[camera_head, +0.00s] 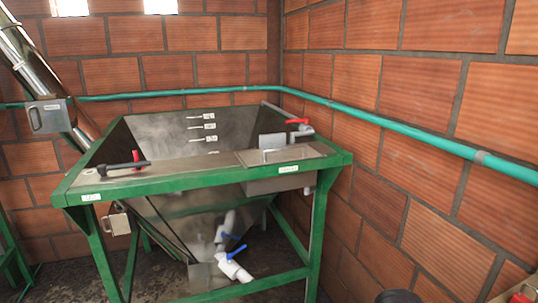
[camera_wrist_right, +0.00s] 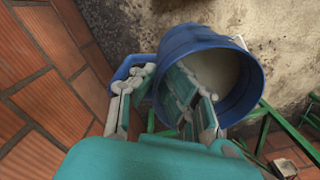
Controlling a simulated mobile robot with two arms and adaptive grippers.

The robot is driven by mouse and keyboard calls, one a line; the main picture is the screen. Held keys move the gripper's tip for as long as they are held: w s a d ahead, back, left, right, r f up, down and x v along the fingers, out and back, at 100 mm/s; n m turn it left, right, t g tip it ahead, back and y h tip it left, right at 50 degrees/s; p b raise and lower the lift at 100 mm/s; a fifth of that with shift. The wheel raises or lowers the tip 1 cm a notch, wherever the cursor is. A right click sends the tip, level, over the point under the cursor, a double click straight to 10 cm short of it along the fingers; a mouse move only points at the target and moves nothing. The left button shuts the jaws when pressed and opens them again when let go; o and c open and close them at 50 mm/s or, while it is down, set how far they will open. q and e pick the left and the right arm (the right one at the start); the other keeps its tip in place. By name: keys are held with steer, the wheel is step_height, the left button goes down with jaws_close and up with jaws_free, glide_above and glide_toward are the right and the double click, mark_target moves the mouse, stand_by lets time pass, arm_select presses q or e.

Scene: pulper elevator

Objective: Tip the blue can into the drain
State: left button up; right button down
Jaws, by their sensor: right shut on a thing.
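The blue can (camera_wrist_right: 172,48) shows in the right wrist view with its open mouth toward the camera and a blue handle on its left side. A pale surface is visible inside it; I cannot tell whether it is contents. My right gripper (camera_wrist_right: 160,88) is shut on the can at its near side, by the handle. The fingers partly cover the can, so the exact contact is hidden. No drain can be made out in either view. My left gripper is in neither view, and the right one is not in the head view.
A steel hopper in a green frame (camera_head: 205,176) stands ahead, with blue-handled valves (camera_head: 234,262) below. Brick walls (camera_head: 440,120) carry a green pipe (camera_head: 400,119). A dark round object (camera_head: 398,297) shows at the bottom. The wrist view shows stained floor (camera_wrist_right: 120,25) beyond the can.

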steer(key=r+n, duration=0.1)
steer(key=d+r+n, duration=0.1)
steer(key=r, duration=0.1)
steer(key=r+n, duration=0.1)
steer(key=shift+s+d+r, duration=0.15)
steer(key=shift+s+d, duration=0.05)
steer(key=shift+s, duration=0.1)
steer(key=shift+a, duration=0.15)
stand_by(0.6)
